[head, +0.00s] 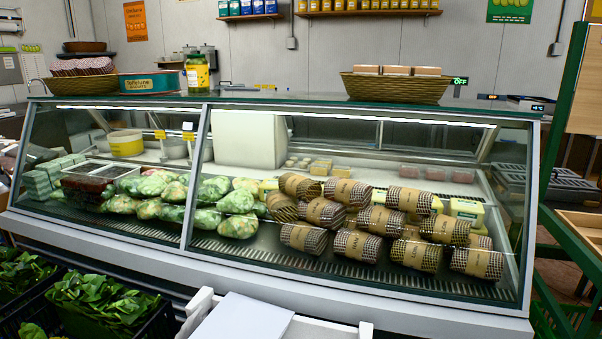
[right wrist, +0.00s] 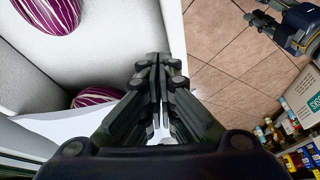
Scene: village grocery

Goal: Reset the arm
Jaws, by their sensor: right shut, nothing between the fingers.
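My right gripper (right wrist: 158,62) is shut and empty in the right wrist view, its two dark fingers together. It is over the edge of a white container (right wrist: 174,25), with the tiled floor beyond on the right. A dark gripper (right wrist: 268,22), which looks like my left one, shows at the top right of that view, partly cut off; its jaw state is unclear. Neither gripper shows in the head view.
Purple-and-white striped round vegetables (right wrist: 95,97) lie in the white container. Bottles and packets (right wrist: 290,140) stand at lower right. A glass display counter (head: 150,235) spans the head view, with greens crates (head: 100,300) at front left and a green rack (head: 560,120) at right.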

